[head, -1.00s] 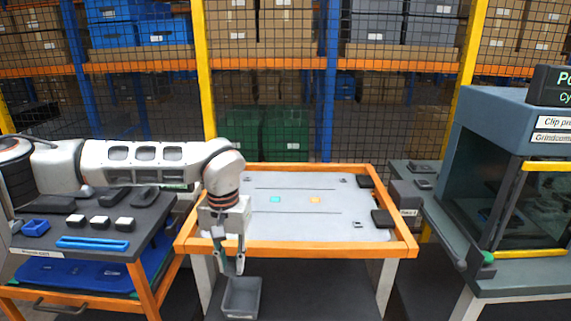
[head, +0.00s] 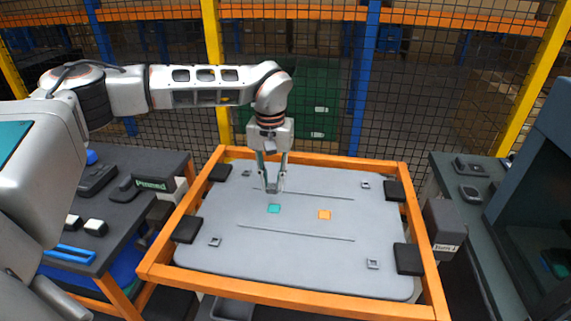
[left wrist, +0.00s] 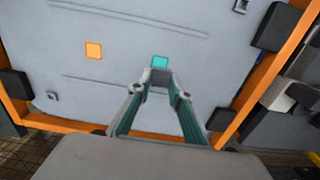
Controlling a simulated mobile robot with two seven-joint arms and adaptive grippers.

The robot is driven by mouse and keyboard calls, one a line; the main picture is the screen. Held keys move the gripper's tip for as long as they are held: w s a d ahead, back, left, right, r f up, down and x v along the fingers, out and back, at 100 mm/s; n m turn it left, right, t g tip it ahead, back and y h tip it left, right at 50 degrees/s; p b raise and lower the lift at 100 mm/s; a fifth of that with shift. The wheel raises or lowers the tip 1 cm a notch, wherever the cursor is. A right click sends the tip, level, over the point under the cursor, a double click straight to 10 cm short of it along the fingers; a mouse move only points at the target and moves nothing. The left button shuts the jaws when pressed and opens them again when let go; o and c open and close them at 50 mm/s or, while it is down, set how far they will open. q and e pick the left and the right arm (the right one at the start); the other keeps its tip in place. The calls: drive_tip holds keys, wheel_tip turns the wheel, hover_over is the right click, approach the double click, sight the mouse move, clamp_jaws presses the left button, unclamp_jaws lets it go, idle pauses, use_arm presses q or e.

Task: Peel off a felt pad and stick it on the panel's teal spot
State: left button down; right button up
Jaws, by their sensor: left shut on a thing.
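The grey panel (head: 300,260) lies in an orange frame, with a teal spot (head: 273,209) left of its middle and an orange spot (head: 324,215) to the right. My left gripper (head: 273,189) points down just behind the teal spot, close above the panel. In the left wrist view, its fingertips (left wrist: 158,78) close on a small grey piece, likely a felt pad, right beside the teal spot (left wrist: 160,62). The piece is too small to make out well, and I cannot tell whether it touches the panel. My right gripper is out of view.
Black blocks (head: 187,230) sit along the orange frame (head: 290,297). A dark cart (head: 115,215) with white-topped blocks (head: 95,227) and a blue bar (head: 69,254) stands at left. A bench (head: 470,207) and a machine stand at right. Mesh fencing is behind.

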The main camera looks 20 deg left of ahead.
sight(274, 208)
use_arm(q)
drive_tip(key=shift+w+f, duration=0.1)
drive_tip(key=shift+w, duration=0.25)
drive_tip(key=shift+s+f, duration=0.3)
drive_tip(key=shift+f, duration=0.65)
drive_tip(key=shift+w+f, duration=0.15)
drive_tip(key=shift+f, duration=1.6)
drive_tip(key=shift+f, duration=0.65)
idle(0.4)
drive_tip(key=c, duration=1.8)
unclamp_jaws()
drive_tip(key=shift+o, duration=0.2)
wheel_tip(274, 208, up, 12)
